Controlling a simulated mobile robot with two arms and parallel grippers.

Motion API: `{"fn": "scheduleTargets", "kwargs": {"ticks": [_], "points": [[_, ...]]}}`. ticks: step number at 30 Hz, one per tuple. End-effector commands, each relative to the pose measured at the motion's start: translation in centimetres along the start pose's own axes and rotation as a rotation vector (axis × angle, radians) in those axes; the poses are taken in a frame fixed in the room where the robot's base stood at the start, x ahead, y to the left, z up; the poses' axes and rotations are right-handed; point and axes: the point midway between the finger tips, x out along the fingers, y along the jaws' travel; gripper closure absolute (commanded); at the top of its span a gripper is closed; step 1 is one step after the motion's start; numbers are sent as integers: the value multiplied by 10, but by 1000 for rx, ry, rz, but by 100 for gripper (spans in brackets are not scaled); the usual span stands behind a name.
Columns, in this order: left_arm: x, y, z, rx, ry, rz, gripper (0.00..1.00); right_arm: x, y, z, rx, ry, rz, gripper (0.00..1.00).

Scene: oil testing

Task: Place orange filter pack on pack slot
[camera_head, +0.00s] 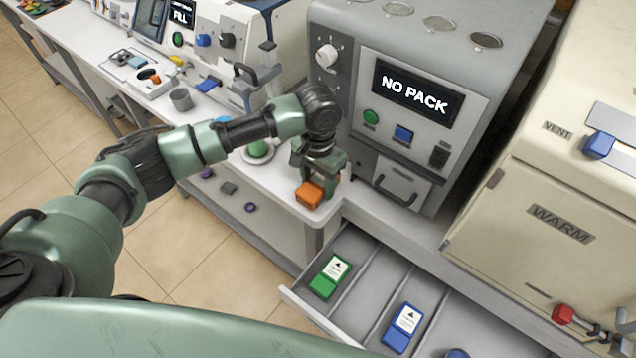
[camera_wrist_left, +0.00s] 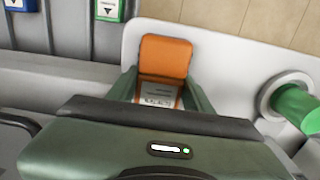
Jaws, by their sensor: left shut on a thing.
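The orange filter pack (camera_head: 310,195) is held in my left gripper (camera_head: 318,180), above or at the front edge of the white bench. The left wrist view shows the orange pack (camera_wrist_left: 166,57) between the two green fingers, with its white label partly hidden by the gripper body. The grey machine (camera_head: 425,130) with a "NO PACK" display stands just right of the gripper. A small front panel with a handle (camera_head: 395,185) is low on its face. I cannot tell which part is the pack slot. My right gripper is not in view.
An open drawer (camera_head: 345,285) below the bench holds a green pack (camera_head: 330,277) and a blue pack (camera_head: 402,328) in separate compartments. A green-topped item (camera_head: 259,151) stands left of the gripper. A beige "WARM" cabinet (camera_head: 560,190) is at right.

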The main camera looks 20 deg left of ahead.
Motion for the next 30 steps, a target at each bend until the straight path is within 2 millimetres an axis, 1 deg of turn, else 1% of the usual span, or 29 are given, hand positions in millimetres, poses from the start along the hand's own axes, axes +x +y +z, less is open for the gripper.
{"fn": "scheduleTargets", "kwargs": {"ticks": [2, 3, 4, 5, 14, 17, 20, 30], "points": [[2, 0, 0, 0, 0, 1, 97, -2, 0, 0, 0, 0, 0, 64], [2, 0, 0, 0, 0, 0, 38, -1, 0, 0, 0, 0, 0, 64], [2, 0, 0, 0, 0, 0, 30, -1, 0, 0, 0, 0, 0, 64], [2, 0, 0, 0, 0, 0, 28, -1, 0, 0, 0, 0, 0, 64], [2, 0, 0, 0, 0, 0, 28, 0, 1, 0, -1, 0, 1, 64], [-4, 0, -1, 0, 2, 1, 28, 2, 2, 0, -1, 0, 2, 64], [-18, 0, -1, 0, 4, 1, 28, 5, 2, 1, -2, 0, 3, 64], [-89, 0, -1, 0, 4, 1, 28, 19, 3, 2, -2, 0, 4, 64]]}}
